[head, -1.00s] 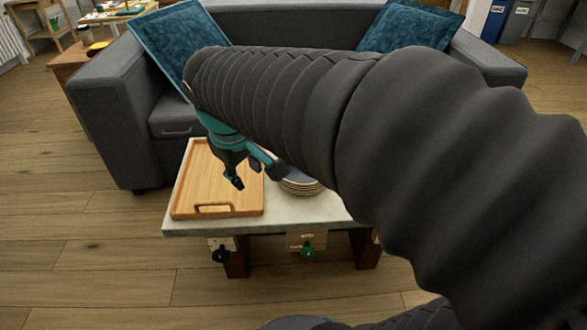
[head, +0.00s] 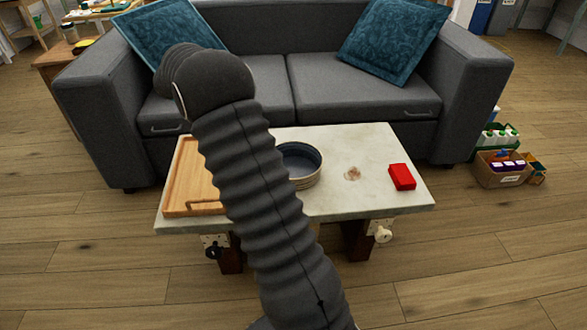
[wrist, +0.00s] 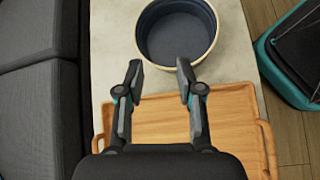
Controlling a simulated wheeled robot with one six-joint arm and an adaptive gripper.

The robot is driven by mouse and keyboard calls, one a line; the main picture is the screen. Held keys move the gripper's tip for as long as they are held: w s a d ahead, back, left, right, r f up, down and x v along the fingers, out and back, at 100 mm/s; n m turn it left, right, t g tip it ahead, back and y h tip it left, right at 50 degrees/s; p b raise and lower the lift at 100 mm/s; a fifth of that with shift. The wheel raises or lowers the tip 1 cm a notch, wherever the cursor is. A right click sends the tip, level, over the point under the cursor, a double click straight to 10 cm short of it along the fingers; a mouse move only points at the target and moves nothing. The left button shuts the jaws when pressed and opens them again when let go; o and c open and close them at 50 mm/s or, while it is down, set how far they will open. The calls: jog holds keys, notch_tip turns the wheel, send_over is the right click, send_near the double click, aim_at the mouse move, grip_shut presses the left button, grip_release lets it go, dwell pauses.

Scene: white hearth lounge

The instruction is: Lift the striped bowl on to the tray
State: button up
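The striped bowl (head: 302,168), pale banded outside and dark blue-grey inside, stands upright on the table right of the wooden tray (head: 178,192). My arm hides part of the tray and the bowl's left edge in the head view. My gripper is hidden there behind my arm. In the wrist view my gripper (wrist: 159,72) is open with nothing between its fingers. Its fingertips point at the near rim of the bowl (wrist: 178,62), and the tray (wrist: 235,115) lies below the fingers. The height gap to the bowl is hard to tell. The visible tray floor is bare.
The pale stone-topped table (head: 330,205) also bears a red block (head: 401,177) at its right and a small brownish patch (head: 352,173). A grey sofa (head: 335,95) stands close behind. Boxes (head: 500,170) stand on the floor at the right.

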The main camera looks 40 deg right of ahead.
jog(key=w+d+f+g, duration=0.1)
jog(key=f, duration=0.2)
jog(key=w+d+f+n+h, duration=0.1)
jog(key=w+d+f, duration=0.1)
jog(key=w+d+f+n+g+h, duration=0.1)
jog(key=w+f, duration=0.1)
jog(key=f, duration=0.1)
jog(key=shift+d+f+g, duration=0.15)
jog(key=shift+f+g, duration=0.15)
jog(key=shift+f, duration=0.05)
send_near(305, 161)
jog(key=shift+h, duration=0.3)
jog(key=r, duration=0.1)
jog(key=w+d+r, duration=0.1)
jog(key=w+r, duration=0.1)
jog(key=shift+d+r, duration=0.25)
jog(key=shift+p+x, duration=0.45)
jog(key=shift+x, duration=2.05)
jog(key=shift+w+d, duration=0.15)
jog(key=shift+w, duration=0.05)
grip_shut()
